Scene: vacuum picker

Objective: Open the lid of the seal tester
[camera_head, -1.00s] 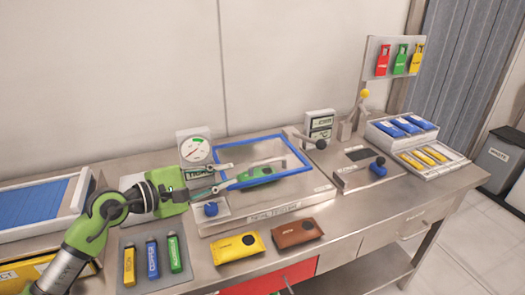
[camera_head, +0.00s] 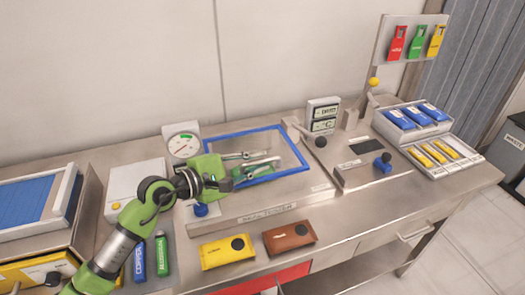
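The seal tester (camera_head: 222,229) stands mid-bench, with its name on the front edge. Its lid is a clear panel in a blue frame (camera_head: 291,177), lying down over the tester. A green pouch (camera_head: 264,171) shows inside the frame, partly hidden by my fingers. My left gripper (camera_head: 272,157) reaches in from the left over the lid's left and middle part. Its two fingers are apart, with nothing seen between them. Whether they touch the lid I cannot tell. My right gripper is not in view.
A round gauge (camera_head: 183,144) stands behind the tester's left side. Yellow (camera_head: 228,252) and brown (camera_head: 290,237) pouches lie in front. A black-knobbed lever (camera_head: 320,141) and a display (camera_head: 323,116) stand at right.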

